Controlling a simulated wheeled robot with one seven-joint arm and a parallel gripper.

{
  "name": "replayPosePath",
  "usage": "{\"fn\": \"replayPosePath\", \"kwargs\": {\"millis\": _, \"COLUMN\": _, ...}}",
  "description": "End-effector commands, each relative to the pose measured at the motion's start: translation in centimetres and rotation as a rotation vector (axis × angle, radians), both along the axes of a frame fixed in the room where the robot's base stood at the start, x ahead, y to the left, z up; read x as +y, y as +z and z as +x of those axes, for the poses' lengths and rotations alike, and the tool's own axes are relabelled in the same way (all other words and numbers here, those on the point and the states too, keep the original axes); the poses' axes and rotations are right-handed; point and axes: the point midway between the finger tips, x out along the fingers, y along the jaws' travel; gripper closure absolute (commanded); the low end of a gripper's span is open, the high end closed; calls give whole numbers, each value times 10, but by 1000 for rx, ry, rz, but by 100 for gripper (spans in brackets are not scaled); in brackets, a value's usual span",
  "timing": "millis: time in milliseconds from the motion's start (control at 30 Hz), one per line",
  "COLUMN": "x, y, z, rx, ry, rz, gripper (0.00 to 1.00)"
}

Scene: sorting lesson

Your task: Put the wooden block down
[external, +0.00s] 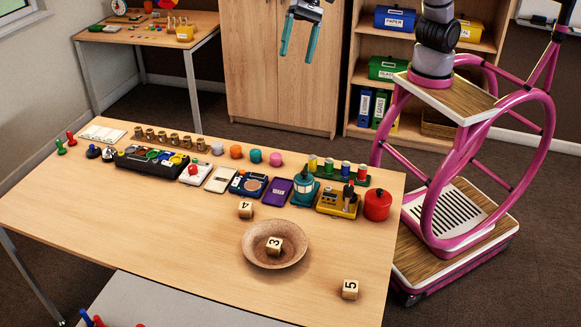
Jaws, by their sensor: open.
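Three wooden number blocks show in the external view. The block marked 3 (274,245) sits inside a round brown bowl (254,254) on the table. The block marked 4 (245,209) stands on the table just behind the bowl. The block marked 5 (350,289) stands near the table's front right corner. My gripper (298,50) hangs at the top of the picture with its two teal fingers apart. Nothing shows between them. It is well above and behind the table, in front of the cupboard, and apart from all the blocks.
A row of small toys and tins, with a red pot (377,204) at its right end, lines the far side of the wooden table (150,230). The table's left front is clear. A cupboard (275,85), a shelf with boxes (390,67) and a second table (150,37) stand behind.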

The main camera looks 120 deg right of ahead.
Motion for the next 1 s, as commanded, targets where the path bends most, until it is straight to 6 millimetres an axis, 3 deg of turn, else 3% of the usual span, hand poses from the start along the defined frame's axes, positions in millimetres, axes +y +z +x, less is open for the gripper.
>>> {"fn": "replayPosePath", "kwargs": {"millis": 33, "x": -8, "y": 21, "z": -23, "rx": -35, "ry": 47, "rz": -20, "gripper": 16}}
{"fn": "replayPosePath", "kwargs": {"millis": 200, "x": -29, "y": 65, "z": -101, "rx": -142, "ry": 234, "rz": -124, "gripper": 16}}
{"fn": "replayPosePath", "kwargs": {"millis": 400, "x": -48, "y": 92, "z": -198, "rx": -264, "ry": 459, "rz": -279, "gripper": 16}}
{"fn": "replayPosePath", "kwargs": {"millis": 567, "x": -59, "y": 94, "z": -274, "rx": -353, "ry": 637, "rz": -430, "gripper": 16}}
{"fn": "replayPosePath", "kwargs": {"millis": 700, "x": -67, "y": 82, "z": -331, "rx": -409, "ry": 778, "rz": -566, "gripper": 16}}
{"fn": "replayPosePath", "kwargs": {"millis": 833, "x": -72, "y": 69, "z": -366, "rx": -437, "ry": 872, "rz": -662, "gripper": 16}}
{"fn": "replayPosePath", "kwargs": {"millis": 1000, "x": -74, "y": 60, "z": -384, "rx": -449, "ry": 929, "rz": -722, "gripper": 16}}
